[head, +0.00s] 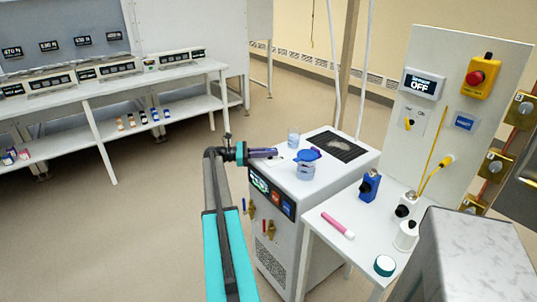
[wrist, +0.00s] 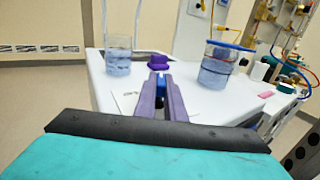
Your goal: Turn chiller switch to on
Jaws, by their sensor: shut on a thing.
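The chiller is a white cabinet (head: 281,228) in the middle of the head view, with a lit display (head: 259,182) on its front. Its white top also shows in the wrist view (wrist: 205,109). My gripper (head: 272,153) reaches in from the left, low at the chiller top's left edge. In the wrist view its purple fingers (wrist: 160,88) are shut on a small blue piece (wrist: 160,76), which looks like the chiller switch's lever. The fingers hide most of it, so I cannot tell which way it is set. Faint markings lie on the top beside the fingers.
A glass beaker (head: 293,140) and a blue-lidded jar (head: 306,171) stand on the chiller top, on either side of my fingers in the wrist view. A white table (head: 325,212) with bottles and a pink pen stands at right. A panel (head: 452,75) reads "OFF".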

